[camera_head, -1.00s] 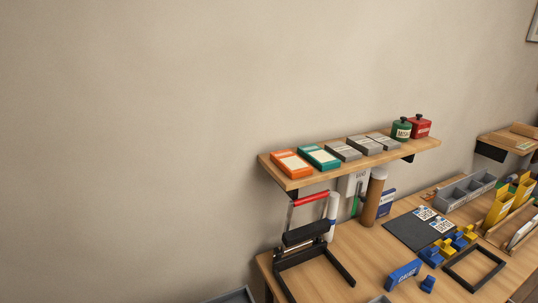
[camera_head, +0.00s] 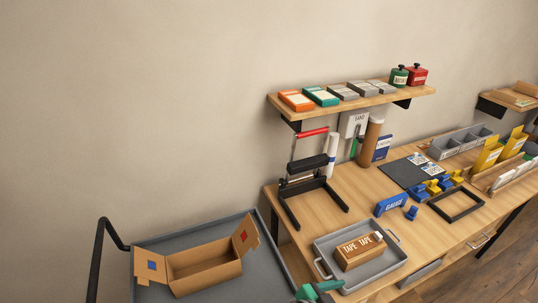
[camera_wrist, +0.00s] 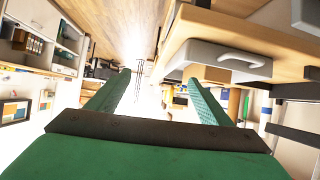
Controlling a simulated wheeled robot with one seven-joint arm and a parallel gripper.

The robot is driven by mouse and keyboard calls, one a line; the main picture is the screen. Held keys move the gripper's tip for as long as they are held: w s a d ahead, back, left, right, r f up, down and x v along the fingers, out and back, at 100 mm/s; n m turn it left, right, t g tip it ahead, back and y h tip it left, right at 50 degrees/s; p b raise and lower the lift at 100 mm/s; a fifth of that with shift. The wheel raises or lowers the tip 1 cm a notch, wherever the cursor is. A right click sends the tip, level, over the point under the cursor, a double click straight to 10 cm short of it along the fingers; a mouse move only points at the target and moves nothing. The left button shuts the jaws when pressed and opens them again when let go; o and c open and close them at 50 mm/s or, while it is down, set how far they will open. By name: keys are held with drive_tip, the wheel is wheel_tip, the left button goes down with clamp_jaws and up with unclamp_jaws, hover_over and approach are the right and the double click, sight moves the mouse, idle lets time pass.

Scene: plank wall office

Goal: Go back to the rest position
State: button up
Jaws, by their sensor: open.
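My gripper shows in the wrist view (camera_wrist: 160,95) with its two green fingers spread apart and nothing between them. In the head view a green part of my gripper (camera_head: 318,290) shows at the bottom edge, in front of the desk's near left corner. It is apart from the grey tray, as far as I can tell. The rest of my arm is out of view there.
A wooden desk (camera_head: 355,200) holds a grey tray (camera_head: 322,248) with a tape box (camera_head: 360,250), a black frame stand and small parts. A cart (camera_head: 215,232) at lower left bears an open cardboard box (camera_head: 205,268). A loaded shelf (camera_head: 350,103) hangs above the desk.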

drive_tip(key=s+a+f+n+t+y, duration=0.65)
drive_tip(key=a+f+n, duration=0.3)
drive_tip(key=a, duration=0.45)
drive_tip(key=s+a+r+n+t+y, duration=0.1)
drive_tip(key=s+a+r+t+y, duration=0.1)
drive_tip(key=s, duration=0.7)
drive_tip(key=s+a+r+n+t+y, duration=0.1)
drive_tip(key=s+a+r+n+y, duration=0.1)
drive_tip(key=s+a+r, duration=0.3)
drive_tip(key=s+r, duration=0.1)
drive_tip(key=s, duration=0.3)
drive_tip(key=shift+a+r+t, duration=0.15)
drive_tip(key=shift+a+t, duration=0.05)
drive_tip(key=shift+t, duration=0.15)
drive_tip(key=shift+y, duration=0.25)
